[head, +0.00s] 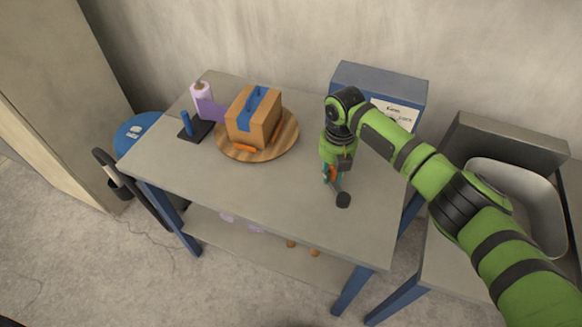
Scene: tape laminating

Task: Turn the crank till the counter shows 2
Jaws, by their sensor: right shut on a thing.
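My right gripper (335,178) reaches down over the right part of the grey table and is shut. A crank with a dark round end (343,200) shows just below its fingers, and the gripper appears to hold the crank. The exact contact is too small to tell. A blue box (378,78) with a white label (398,112) stands behind the gripper, partly hidden by my right arm. I cannot make out a counter reading. My left gripper is not in view.
A cardboard box with blue tape (239,131) sits on a round wooden board (288,131). A grey bin (540,188) stands right. The table's front (240,195) is clear.

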